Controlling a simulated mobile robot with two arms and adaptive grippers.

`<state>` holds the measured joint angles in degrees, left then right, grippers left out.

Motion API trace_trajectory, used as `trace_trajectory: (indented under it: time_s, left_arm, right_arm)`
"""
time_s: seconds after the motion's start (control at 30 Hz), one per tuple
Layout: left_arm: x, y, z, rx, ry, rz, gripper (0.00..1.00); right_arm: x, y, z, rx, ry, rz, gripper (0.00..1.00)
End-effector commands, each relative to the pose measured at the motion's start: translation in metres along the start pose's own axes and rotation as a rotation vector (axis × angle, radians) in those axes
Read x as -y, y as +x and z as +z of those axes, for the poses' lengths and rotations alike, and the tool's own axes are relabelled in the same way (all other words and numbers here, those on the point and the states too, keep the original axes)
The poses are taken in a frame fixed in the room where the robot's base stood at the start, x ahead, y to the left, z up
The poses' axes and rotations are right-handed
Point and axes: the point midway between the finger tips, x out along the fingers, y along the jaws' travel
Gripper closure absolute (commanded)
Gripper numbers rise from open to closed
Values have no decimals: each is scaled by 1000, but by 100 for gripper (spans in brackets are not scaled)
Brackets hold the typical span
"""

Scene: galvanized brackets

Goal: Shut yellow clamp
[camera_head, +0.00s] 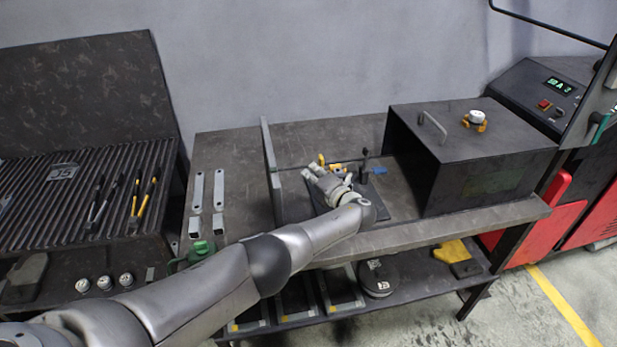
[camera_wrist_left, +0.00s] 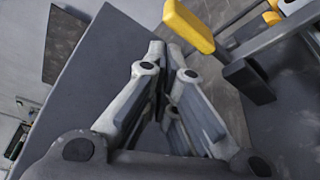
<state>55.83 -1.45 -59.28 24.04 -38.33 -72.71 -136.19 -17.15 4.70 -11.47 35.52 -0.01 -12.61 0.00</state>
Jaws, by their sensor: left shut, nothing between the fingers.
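The yellow clamp's handle (camera_wrist_left: 188,25) shows in the left wrist view, at the top, just beyond and to the right of my fingertips. A small yellow part of the clamp (camera_head: 321,159) also shows in the head view, behind my gripper, which hides much of the clamp. My left gripper (camera_head: 314,173) is shut and empty over the workbench, close to the clamp. Its fingers (camera_wrist_left: 170,52) lie together in the left wrist view; I cannot tell whether they touch the handle. My right gripper is in neither view.
An upright plate (camera_head: 270,165) stands left of the clamp on the workbench (camera_head: 225,150). A large dark box (camera_head: 480,165) stands farther right. Flat grey brackets (camera_head: 198,190) lie at left.

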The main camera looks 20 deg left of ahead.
Motion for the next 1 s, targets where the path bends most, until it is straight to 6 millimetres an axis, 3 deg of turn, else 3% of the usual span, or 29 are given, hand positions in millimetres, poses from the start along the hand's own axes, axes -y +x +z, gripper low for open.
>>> trace_trajectory:
  time_s: [1.0]
  left_arm:
    - [-2, -5, 14, 6, -3, 0, 100]
  right_arm:
    - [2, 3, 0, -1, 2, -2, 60]
